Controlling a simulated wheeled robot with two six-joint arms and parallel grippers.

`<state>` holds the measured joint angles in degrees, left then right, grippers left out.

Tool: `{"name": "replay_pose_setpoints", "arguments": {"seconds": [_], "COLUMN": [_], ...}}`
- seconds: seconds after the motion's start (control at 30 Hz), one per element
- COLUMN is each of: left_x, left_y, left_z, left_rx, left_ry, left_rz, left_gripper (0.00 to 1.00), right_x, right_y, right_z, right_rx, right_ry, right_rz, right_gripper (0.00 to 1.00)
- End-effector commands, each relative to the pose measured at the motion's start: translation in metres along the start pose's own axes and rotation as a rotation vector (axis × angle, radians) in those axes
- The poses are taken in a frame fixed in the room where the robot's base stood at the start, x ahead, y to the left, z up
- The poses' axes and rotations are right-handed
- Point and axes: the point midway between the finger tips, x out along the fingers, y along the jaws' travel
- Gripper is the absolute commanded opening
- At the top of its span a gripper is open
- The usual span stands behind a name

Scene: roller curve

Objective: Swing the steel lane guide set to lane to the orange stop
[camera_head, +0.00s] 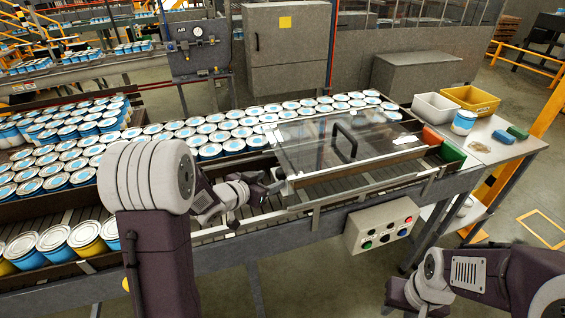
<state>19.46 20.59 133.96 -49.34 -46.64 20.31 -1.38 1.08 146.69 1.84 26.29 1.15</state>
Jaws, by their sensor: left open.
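My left gripper (270,186) is over the roller lane at the left end of the clear cover. It is small in the picture, and its jaws stand open. A thin pale steel strip (262,217) runs along the near side of the rollers, just below and in front of the gripper. I cannot tell for sure whether this strip is the lane guide, or whether the gripper touches it. An orange-red block (432,136) sits at the right end of the lane, beside a green block (450,151). My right gripper (408,298) is low at the bottom right, its fingertips unclear.
Rows of blue-and-white cans (215,135) fill the lanes behind and left. A clear cover with a black handle (346,142) lies over the middle. A control box (382,226) hangs in front. Bins (437,107) and a can (464,122) stand on the right-hand table.

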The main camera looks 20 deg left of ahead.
Motion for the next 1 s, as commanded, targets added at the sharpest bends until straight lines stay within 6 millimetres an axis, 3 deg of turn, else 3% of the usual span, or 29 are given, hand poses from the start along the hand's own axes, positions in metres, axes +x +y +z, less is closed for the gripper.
{"name": "replay_pose_setpoints", "arguments": {"seconds": [0.27,0.5,0.7,1.0], "left_x": [0.007,0.055,0.084,0.09], "left_y": [0.004,0.006,0.006,0.006], "left_z": [-0.009,-0.013,-0.013,-0.011], "left_rx": [0.001,0.001,0.002,0.002], "left_ry": [0.037,0.035,0.037,0.037], "left_rz": [0.037,0.037,0.034,0.033], "left_gripper": [0.58,0.58,0.58,0.58], "right_x": [-0.005,-0.022,-0.031,-0.031], "right_y": [0.0,-0.001,-0.001,-0.001], "right_z": [-0.001,-0.002,-0.003,-0.003], "right_rx": [0.0,0.0,0.0,0.0], "right_ry": [0.0,0.0,0.0,0.0], "right_rz": [0.0,0.0,0.0,0.0], "right_gripper": [0.38,0.38,0.38,0.38]}}
